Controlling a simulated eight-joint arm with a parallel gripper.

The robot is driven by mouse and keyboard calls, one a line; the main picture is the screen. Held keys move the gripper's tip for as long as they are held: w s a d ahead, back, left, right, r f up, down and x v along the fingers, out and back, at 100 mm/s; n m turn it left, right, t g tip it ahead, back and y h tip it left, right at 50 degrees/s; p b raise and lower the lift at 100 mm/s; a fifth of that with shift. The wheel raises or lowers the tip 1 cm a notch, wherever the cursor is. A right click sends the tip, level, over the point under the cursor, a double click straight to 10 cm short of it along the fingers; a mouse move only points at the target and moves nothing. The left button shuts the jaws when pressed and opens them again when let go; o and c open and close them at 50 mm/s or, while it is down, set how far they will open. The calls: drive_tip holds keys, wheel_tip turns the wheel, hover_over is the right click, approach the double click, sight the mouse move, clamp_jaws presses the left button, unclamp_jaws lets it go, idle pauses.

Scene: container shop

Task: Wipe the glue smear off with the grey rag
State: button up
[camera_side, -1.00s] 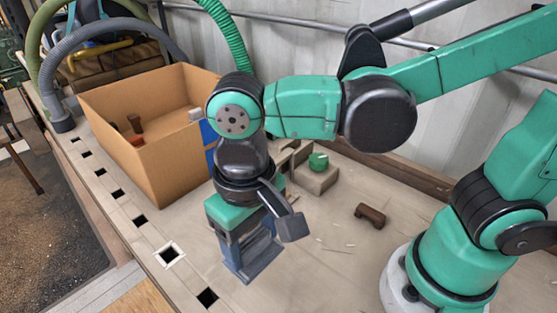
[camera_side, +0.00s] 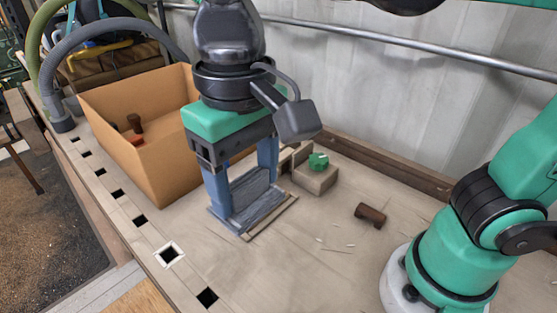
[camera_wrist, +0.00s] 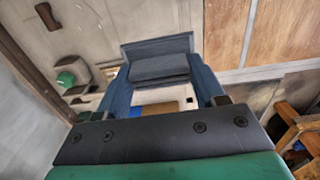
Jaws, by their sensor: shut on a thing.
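My gripper (camera_side: 243,193) points down over the bench, its two blue fingers apart with the folded grey rag (camera_side: 252,187) between them. In the wrist view the rag (camera_wrist: 160,68) spans between the finger ends, and my gripper (camera_wrist: 163,85) is shut on it. In the side view the rag is low, close to the bench top (camera_side: 310,275); I cannot tell whether it touches. A pale strip shows along its right lower edge. I cannot make out the glue smear in either view; the rag and fingers may hide it.
An open cardboard box (camera_side: 165,175) stands just left of and behind my gripper.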

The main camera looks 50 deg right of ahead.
drive_tip(key=c, duration=0.3)
drive_tip(key=shift+w+d+f+m, duration=1.7)
drive_tip(key=shift+f+m, duration=0.65)
drive_tip(key=shift+m, duration=0.65)
drive_tip(key=shift+w+d+f+m, duration=1.7)
drive_tip(key=shift+f+m, duration=0.7)
drive_tip(key=shift+m, duration=0.6)
drive_tip(key=shift+w+d+f+m, duration=1.7)
drive_tip(key=shift+f+m, duration=0.65)
drive_tip(key=shift+m, duration=0.65)
drive_tip(key=shift+s, duration=0.1)
